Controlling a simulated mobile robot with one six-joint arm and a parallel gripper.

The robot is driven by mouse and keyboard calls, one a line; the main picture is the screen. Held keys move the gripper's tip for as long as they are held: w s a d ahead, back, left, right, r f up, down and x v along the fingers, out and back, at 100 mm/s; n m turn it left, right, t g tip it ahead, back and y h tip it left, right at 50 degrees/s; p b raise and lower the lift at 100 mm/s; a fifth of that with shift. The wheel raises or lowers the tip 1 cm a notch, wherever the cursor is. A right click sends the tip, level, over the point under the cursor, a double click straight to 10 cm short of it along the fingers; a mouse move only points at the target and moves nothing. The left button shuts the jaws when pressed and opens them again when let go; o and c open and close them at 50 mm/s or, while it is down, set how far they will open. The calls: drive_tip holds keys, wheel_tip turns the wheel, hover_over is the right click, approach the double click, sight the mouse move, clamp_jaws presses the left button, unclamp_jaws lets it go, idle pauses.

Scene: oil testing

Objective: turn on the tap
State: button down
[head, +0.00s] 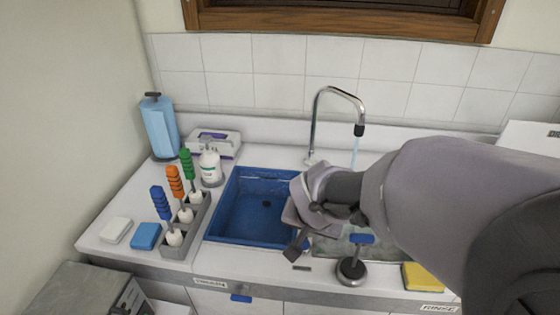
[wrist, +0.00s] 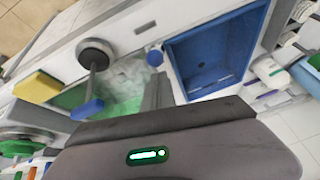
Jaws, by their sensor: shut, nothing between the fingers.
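The chrome gooseneck tap (head: 318,110) stands behind the sink with its black-tipped spout facing right. A thin pale-blue stream of water (head: 355,152) shows below the spout. A lever with a round dark base (head: 351,271) and a blue handle (head: 361,238) sits at the front edge of the right basin. In the wrist view the lever's base (wrist: 96,53) and blue handle (wrist: 87,110) also show. My gripper (head: 294,251) is shut and empty, over the front edge between the basins, left of the lever and apart from it. My arm hides part of the right basin.
The blue left basin (head: 225,218) is empty. Left of it stand a rack (head: 181,251) of brushes, a white bottle (head: 210,168) and a blue paper roll (head: 160,130). A yellow sponge (head: 421,277) lies right of the lever.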

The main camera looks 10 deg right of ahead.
drive_tip(key=shift+w+d+f, duration=0.1)
drive_tip(key=shift+w+d, duration=0.05)
drive_tip(key=shift+w, duration=0.25)
drive_tip(key=shift+w+d+f, duration=0.1)
drive_tip(key=shift+w, duration=0.3)
drive_tip(key=shift+r, duration=0.1)
drive_tip(key=d+p+v, duration=0.1)
drive_tip(key=p+v, duration=0.4)
drive_tip(key=v, duration=0.6)
drive_tip(key=shift+w+r, duration=0.3)
drive_tip(key=shift+r, duration=0.15)
